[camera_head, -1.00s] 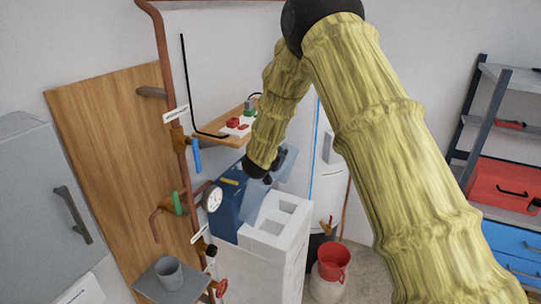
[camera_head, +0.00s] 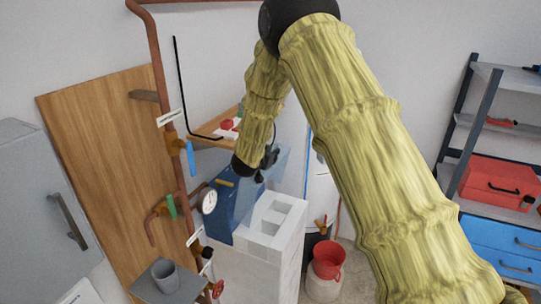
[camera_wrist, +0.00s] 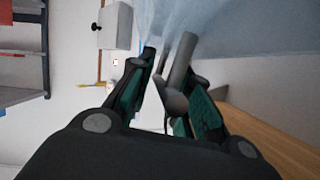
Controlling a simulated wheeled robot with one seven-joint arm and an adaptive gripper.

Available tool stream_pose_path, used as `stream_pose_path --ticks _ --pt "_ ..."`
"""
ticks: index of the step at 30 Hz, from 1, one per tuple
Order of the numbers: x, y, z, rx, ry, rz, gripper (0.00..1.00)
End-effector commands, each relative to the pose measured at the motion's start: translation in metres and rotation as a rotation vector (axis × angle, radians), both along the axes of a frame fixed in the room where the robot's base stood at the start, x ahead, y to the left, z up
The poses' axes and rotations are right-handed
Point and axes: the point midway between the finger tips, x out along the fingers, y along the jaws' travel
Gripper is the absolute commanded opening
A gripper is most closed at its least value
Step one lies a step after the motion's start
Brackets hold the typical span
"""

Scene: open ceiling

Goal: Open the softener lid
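The softener is a tall white cabinet (camera_head: 268,243) with open square compartments in its top, in the middle of the head view. Its lid, a see-through bluish panel (camera_head: 274,163), stands raised and tilted behind the compartments. My gripper (camera_head: 262,172) is at the lid, above the back left of the cabinet. In the wrist view my gripper (camera_wrist: 168,62) has its two dark fingers, with teal pads, drawn fairly close together. A grey rod-like piece (camera_wrist: 181,62) shows between or beside them; I cannot tell whether they grip it. The see-through lid (camera_wrist: 225,28) fills the upper right there.
Copper pipes with a gauge (camera_head: 208,201) and valves run left of the softener, before a wooden board (camera_head: 95,170). A small wooden shelf (camera_head: 210,140) is behind. Shelving with a red toolbox (camera_head: 497,184) is farther right.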

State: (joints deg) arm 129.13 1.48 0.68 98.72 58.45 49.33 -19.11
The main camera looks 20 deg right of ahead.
Motion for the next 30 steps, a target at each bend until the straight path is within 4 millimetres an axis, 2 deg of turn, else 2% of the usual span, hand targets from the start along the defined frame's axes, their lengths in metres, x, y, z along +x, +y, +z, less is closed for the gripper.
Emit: stream_pose_path --ticks 7,21,30 --pt "-0.009 0.010 0.006 0.000 0.001 0.002 0.19" --pt "-0.062 0.061 0.036 -0.001 0.000 0.000 0.19" --pt "-0.078 0.076 0.044 0.001 0.002 -0.001 0.19"
